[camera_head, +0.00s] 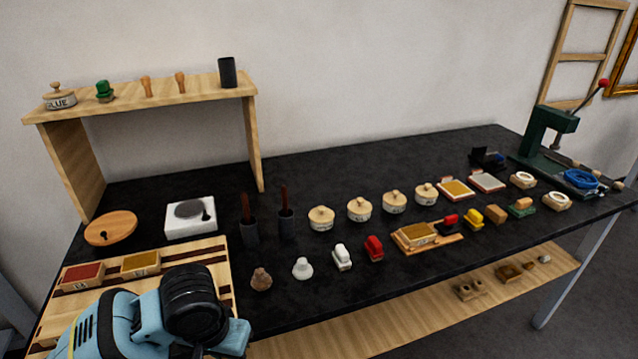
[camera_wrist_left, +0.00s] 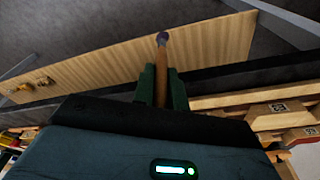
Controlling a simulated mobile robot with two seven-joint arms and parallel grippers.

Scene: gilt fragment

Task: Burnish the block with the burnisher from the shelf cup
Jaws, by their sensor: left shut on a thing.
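My left gripper (camera_wrist_left: 162,88) is shut on a slim tool with a brown wooden handle (camera_wrist_left: 171,90) and a rounded dark purplish tip (camera_wrist_left: 162,39), likely the burnisher. The tip points away from the gripper, with the lower shelf behind it. In the head view my left arm fills the bottom left and hides its fingers. The dark shelf cup (camera_head: 227,72) stands upright on the raised shelf, with nothing sticking out. A red-topped block (camera_head: 82,276) and a gold-topped block (camera_head: 140,264) lie on the striped wooden board (camera_head: 208,258); I cannot tell which is meant. My right gripper is not in view.
The raised shelf (camera_head: 150,105) also holds a glue pot (camera_head: 60,97) and small handled tools. Two dark cups with brushes (camera_head: 249,233) (camera_head: 287,224), several lidded pots (camera_head: 360,210) and a green press (camera_head: 550,140) stand on the black table. The table's back middle is clear.

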